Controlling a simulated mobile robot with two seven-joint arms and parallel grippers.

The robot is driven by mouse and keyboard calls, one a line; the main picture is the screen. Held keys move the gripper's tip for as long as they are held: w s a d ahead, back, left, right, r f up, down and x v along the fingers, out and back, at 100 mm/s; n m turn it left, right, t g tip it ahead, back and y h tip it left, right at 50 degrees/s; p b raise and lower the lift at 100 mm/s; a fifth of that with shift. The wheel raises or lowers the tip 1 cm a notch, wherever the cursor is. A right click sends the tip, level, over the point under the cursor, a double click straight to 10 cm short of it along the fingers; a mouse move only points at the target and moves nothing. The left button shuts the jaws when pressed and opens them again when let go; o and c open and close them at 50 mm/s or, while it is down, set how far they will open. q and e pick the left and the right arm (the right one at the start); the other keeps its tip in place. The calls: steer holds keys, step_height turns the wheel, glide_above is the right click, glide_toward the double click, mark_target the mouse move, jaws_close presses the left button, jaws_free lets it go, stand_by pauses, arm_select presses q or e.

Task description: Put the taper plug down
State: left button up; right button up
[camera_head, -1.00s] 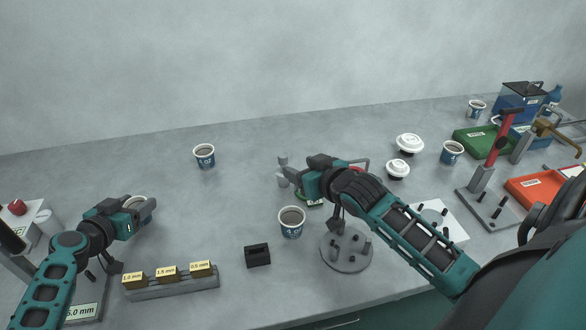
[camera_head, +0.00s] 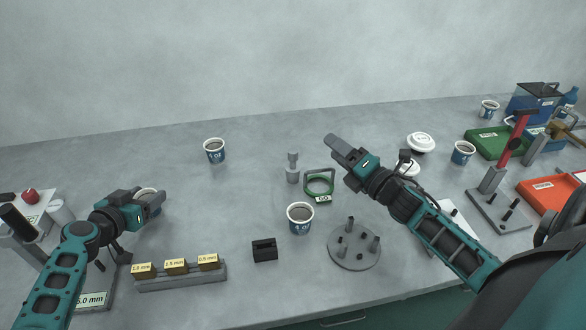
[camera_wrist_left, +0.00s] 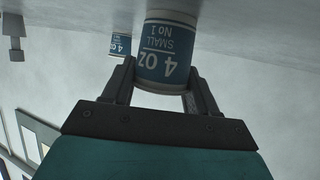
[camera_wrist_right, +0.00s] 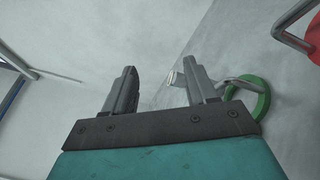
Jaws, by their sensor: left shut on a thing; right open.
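The taper plug (camera_head: 292,169), a grey stepped piece, stands upright on the table, left of the green ring gauge (camera_head: 313,192). Nothing holds it. My right gripper (camera_head: 335,144) is open and empty, raised to the right of the plug and clear of it. The right wrist view shows the open fingers (camera_wrist_right: 160,85) and the green ring (camera_wrist_right: 262,98) beyond them. My left gripper (camera_head: 153,203) is shut on a paper cup (camera_head: 146,192) at the left. The left wrist view shows this cup (camera_wrist_left: 166,50) between the fingers.
A second cup (camera_head: 300,219) stands in front of the plug, a third cup (camera_head: 214,151) behind and left. The table behind the plug is clear.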

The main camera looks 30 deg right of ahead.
mark_target(297, 153)
steer(key=s+a+f+n+g+y, duration=0.1)
steer(key=s+f+n+y, duration=0.15)
steer(key=n, duration=0.55)
steer(key=s+f+n+g+y, duration=0.1)
steer(key=n+y, duration=0.2)
steer(key=n, duration=0.5)
steer(key=x, duration=0.6)
steer(key=shift+w+a+f, duration=0.15)
steer(key=x, duration=0.4)
steer(key=shift+w+d+f, duration=0.1)
steer(key=shift+w+d, duration=0.15)
steer(key=shift+w, duration=0.05)
steer(key=shift+w+a, duration=0.2)
steer(key=shift+w, duration=0.3)
steer(key=shift+c, duration=0.3)
jaws_close()
